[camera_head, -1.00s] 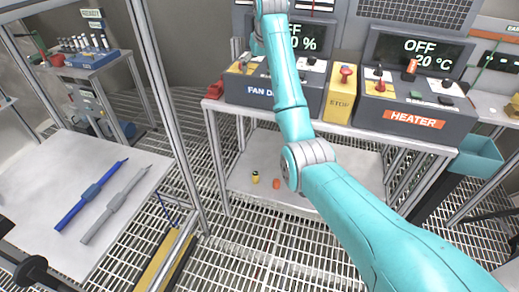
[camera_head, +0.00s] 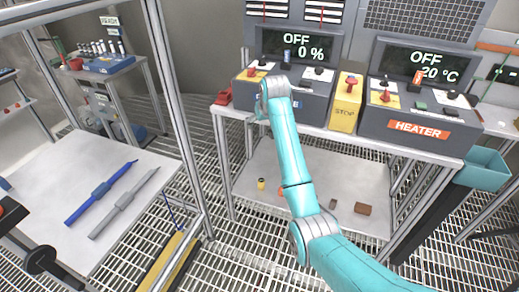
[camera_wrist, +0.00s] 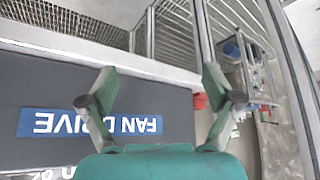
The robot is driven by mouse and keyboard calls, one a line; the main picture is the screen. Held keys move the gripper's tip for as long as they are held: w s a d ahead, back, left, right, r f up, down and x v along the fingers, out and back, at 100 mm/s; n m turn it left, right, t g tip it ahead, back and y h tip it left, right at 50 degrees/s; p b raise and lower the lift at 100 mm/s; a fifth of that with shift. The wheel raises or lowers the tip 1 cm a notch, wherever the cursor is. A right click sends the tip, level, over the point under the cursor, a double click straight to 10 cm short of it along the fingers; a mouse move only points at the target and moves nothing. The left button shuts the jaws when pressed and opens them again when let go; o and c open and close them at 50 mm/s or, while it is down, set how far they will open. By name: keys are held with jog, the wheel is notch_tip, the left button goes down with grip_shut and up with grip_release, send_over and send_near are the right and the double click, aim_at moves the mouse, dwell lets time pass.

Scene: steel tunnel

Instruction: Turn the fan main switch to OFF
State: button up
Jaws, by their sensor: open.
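The fan drive box (camera_head: 316,104) is a dark console on the bench, its display (camera_head: 299,46) reading OFF and 0 %. A red knob (camera_head: 251,71) on a yellow plate sits at the left of its top; it looks like the main switch, but its exact setting is too small to read. The box's blue FAN DRIVE label (camera_wrist: 90,123) shows upside down in the wrist view. My gripper (camera_wrist: 160,76) is open and empty, its fingers apart over the box's front face and edge.
A yellow STOP box (camera_head: 344,112) stands right of the fan box, then the heater console (camera_head: 408,126) with a similar red knob. A red object (camera_head: 223,98) lies at the bench's left end. A metal frame post (camera_head: 172,90) stands left of my arm.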

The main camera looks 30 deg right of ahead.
jog(key=s+a+f+t, duration=0.1)
jog(key=s+a+f, duration=0.2)
jog(key=f, duration=0.6)
jog(key=shift+a, duration=0.1)
dwell(0.3)
jog(key=s+a+f+t, duration=0.1)
jog(key=s+a+f, duration=0.2)
jog(key=s+f, duration=0.3)
jog(key=s+a+f+n+t, duration=0.1)
jog(key=s+a+f, duration=0.3)
jog(key=s+f, duration=0.25)
jog(key=s+a+f, duration=0.3)
jog(key=s+f, duration=0.3)
jog(key=s, duration=0.1)
jog(key=s+a+f+t, duration=0.15)
jog(key=s+a, duration=0.25)
jog(key=s, duration=0.7)
jog(key=s+a+r+n+t, duration=0.1)
jog(key=s+a+r, duration=0.15)
jog(key=s, duration=0.55)
jog(key=s+a+r+t, duration=0.1)
jog(key=s+a+r, duration=0.15)
jog(key=s, duration=0.65)
jog(key=s+r+n+t+y, duration=0.1)
jog(key=s+r+t, duration=0.1)
jog(key=s+r, duration=1.1)
notch_tip(320, 180, up, 2)
jog(key=shift+s+a+r+y, duration=0.25)
jog(key=shift+a+y, duration=0.05)
jog(key=shift+a, duration=0.15)
